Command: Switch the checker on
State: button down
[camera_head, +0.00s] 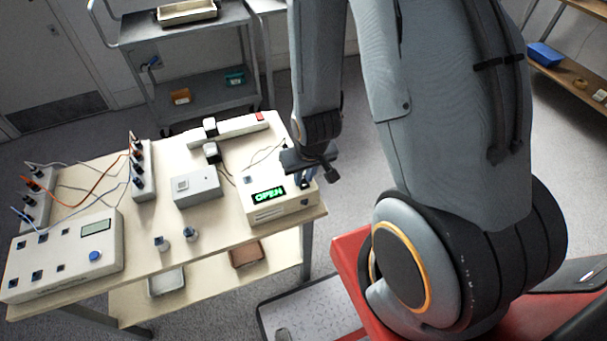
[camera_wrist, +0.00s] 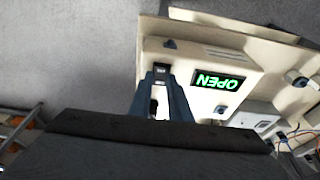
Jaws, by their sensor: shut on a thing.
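The cream box with a green lit display reading OPEN, which I take to be the checker (camera_head: 284,207), stands at the right front corner of the table. In the wrist view the checker (camera_wrist: 205,101) shows its display upside down. My gripper (camera_head: 304,181) points down at the right end of its top. In the wrist view the two blue fingers of my gripper (camera_wrist: 162,82) close around a small dark switch-like part (camera_wrist: 160,71) on the checker. The fingers partly hide this part, and its position cannot be told.
A grey box (camera_head: 197,188) and a white power strip (camera_head: 228,129) lie on the table (camera_head: 140,240) beside the checker. A grey cart (camera_head: 200,65) is behind.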

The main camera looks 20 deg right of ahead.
jog(key=c, duration=1.6)
grip_release()
jog(key=shift+c, duration=0.2)
jog(key=shift+r, duration=0.15)
jog(key=shift+s+r, duration=0.15)
jog(key=shift+r, duration=0.35)
jog(key=p+v, duration=0.5)
jog(key=v, duration=0.1)
jog(key=shift+r, duration=0.3)
notch_tip(320, 180, up, 6)
jog(key=g+b, duration=0.2)
jog(key=b, duration=0.9)
send_over(305, 186)
jog(key=shift+s+a+r, duration=0.1)
jog(key=shift+s+r, duration=0.1)
jog(key=shift+s, duration=0.2)
